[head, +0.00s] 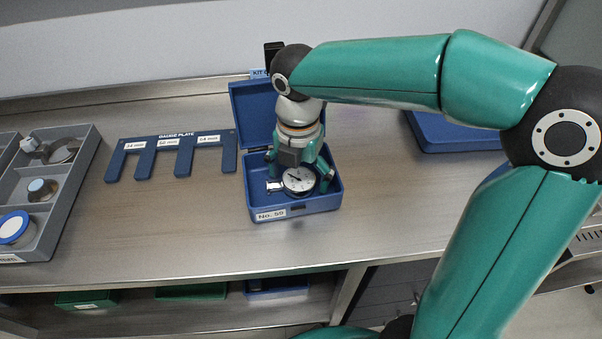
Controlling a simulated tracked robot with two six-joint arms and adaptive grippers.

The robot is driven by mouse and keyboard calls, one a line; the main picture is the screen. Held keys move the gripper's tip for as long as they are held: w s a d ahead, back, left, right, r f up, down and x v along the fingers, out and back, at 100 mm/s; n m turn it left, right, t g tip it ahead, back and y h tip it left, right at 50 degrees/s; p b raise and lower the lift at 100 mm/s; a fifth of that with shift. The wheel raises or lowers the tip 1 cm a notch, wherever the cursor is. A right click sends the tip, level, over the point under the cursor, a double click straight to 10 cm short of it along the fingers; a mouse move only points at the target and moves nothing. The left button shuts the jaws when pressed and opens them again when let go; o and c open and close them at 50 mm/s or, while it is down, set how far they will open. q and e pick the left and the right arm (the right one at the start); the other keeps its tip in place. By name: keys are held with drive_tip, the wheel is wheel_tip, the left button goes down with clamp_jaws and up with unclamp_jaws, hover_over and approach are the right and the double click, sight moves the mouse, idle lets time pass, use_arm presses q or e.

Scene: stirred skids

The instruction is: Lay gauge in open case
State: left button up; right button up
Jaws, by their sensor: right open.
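The gauge (298,181) is a round white dial with a dark rim. It lies inside the open blue case (291,209), toward the front of the box, face up. The case has its lid (250,112) raised at the back and a label reading No. 59 or similar on its front. My right gripper (299,178) reaches down into the case from above, with its open fingers on either side of the gauge. I cannot tell whether the fingers touch it. My left gripper is not in view.
A blue gauge plate (184,143) with slots lies left of the case. A grey compartment tray (76,187) with metal parts stands at the far left. Another blue case (445,133) sits at right, partly behind my arm. The bench front is clear.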

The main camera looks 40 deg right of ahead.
sight(299, 179)
wheel_tip(299, 179, up, 12)
drive_tip(key=p, duration=0.2)
drive_tip(key=shift+a+r, duration=0.1)
idle(0.5)
drive_tip(key=shift+s, duration=0.1)
